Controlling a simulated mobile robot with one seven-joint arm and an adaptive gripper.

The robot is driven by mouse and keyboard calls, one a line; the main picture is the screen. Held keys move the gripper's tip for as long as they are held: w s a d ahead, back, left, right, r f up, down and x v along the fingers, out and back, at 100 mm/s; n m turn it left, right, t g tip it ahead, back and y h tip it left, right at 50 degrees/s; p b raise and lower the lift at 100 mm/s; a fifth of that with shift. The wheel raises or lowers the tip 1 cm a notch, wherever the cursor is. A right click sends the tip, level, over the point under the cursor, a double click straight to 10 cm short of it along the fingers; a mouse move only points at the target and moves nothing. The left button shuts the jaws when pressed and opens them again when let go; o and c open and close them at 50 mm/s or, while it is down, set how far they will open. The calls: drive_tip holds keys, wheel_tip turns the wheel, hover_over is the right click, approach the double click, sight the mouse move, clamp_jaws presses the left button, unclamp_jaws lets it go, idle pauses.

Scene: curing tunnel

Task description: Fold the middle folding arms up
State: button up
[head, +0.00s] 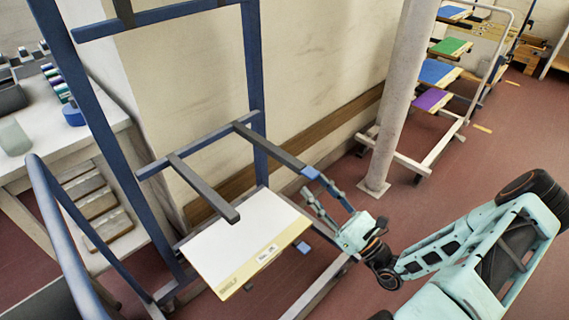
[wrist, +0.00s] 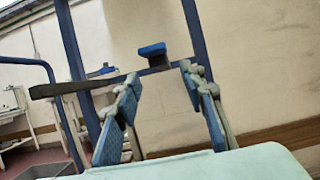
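A blue rack frame (head: 253,75) carries two dark middle folding arms on a crossbar. The left folding arm (head: 203,188) and the right folding arm (head: 270,146) both stick out from the frame, folded down. The right arm has a blue end piece (head: 310,172), which shows in the wrist view (wrist: 152,49) beyond and between my fingertips. The left arm shows as a dark bar in the wrist view (wrist: 75,87). My gripper (head: 313,186) is open and empty, close to the right arm's outer end. Its spread fingers also show in the wrist view (wrist: 158,78). Whether they touch the arm is unclear.
A white board with a wooden edge (head: 246,240) lies on the rack below the middle arms. A pale column (head: 399,95) stands behind my gripper. Another rack with coloured boards (head: 437,72) is at the back right. A cluttered bench (head: 125,140) stands left.

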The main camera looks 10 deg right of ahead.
sight(285, 154)
drive_tip(key=x, duration=1)
drive_tip(key=shift+w+a, duration=0.15)
drive_tip(key=shift+a, duration=0.05)
clamp_jaws()
